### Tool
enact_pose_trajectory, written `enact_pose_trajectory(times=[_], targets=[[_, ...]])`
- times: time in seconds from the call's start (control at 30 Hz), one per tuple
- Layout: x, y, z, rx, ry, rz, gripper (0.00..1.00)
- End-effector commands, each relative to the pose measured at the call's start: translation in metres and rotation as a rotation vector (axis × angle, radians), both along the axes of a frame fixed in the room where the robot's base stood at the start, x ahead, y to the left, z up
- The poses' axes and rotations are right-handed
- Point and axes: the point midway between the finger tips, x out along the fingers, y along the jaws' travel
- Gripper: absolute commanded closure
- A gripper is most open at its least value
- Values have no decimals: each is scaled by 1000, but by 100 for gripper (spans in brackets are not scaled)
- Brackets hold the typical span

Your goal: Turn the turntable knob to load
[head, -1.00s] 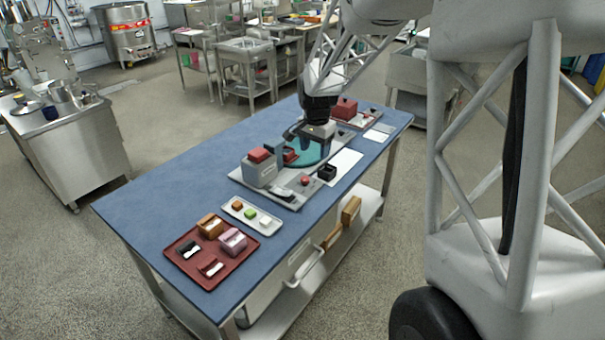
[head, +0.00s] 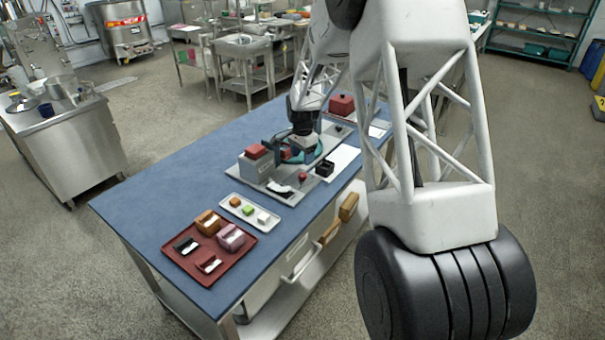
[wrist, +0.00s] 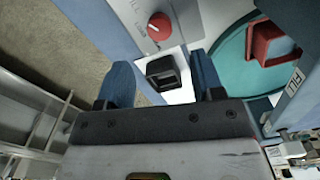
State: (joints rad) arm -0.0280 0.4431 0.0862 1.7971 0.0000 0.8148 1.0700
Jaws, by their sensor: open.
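The red round knob (wrist: 159,25) sits on the light grey machine plate, with partly readable lettering beside it. It also shows in the head view (head: 303,177) at the plate's front edge. The teal turntable (wrist: 232,58) lies to the right in the wrist view, with a red square piece (wrist: 268,43) on it. My gripper (wrist: 163,78) is open, its two blue fingers apart and empty. The knob is beyond the fingertips in the wrist view, apart from them. In the head view my gripper (head: 299,142) is above the turntable area.
A small black open box (wrist: 163,73) shows between the fingers in the wrist view, below them or beyond. A grey block with a red top (head: 257,163) stands left of the turntable. A white tray (head: 226,209) and a dark red tray (head: 204,276) lie nearer on the blue table (head: 150,195).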

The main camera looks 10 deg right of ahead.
Motion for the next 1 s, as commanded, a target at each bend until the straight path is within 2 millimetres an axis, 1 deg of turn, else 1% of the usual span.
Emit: enact_pose_trajectory(times=[0.23, 0.43, 0.57, 0.9, 1.0], targets=[[0, 0, -1, 0, 0, 1, 39], [-1, 0, -9, 0, 1, 1, 39], [-1, 0, -21, 0, 2, 1, 39], [-1, 0, -61, 0, 1, 1, 39], [0, 0, -69, 0, 0, 1, 39]])
